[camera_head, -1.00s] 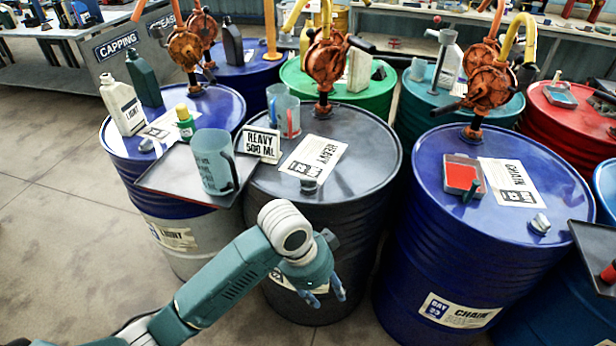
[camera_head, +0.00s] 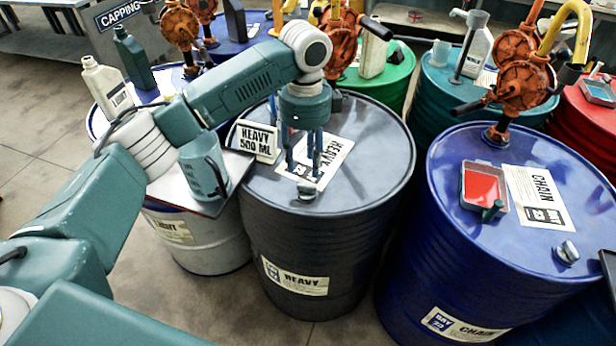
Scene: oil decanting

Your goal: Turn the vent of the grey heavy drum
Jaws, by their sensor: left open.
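The grey heavy drum (camera_head: 370,170) stands in the middle, with a "HEAVY" label (camera_head: 296,279) on its front. Its vent (camera_head: 307,190) is a small silver cap near the front edge of the lid. My left gripper (camera_head: 304,172) points straight down over the lid, its fingers apart and empty. The fingertips are just above and behind the vent in the picture; I cannot tell whether they touch anything. A flat "HEAVY" sheet (camera_head: 335,160) lies partly behind the fingers. My right gripper is out of view.
A "HEAVY 500 ML" sign (camera_head: 258,141) and a teal jug (camera_head: 204,168) stand left of the vent. An orange pump (camera_head: 334,40) rises behind my arm. The blue chain drum (camera_head: 450,190) stands close on the right, carrying a red tray (camera_head: 482,187).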

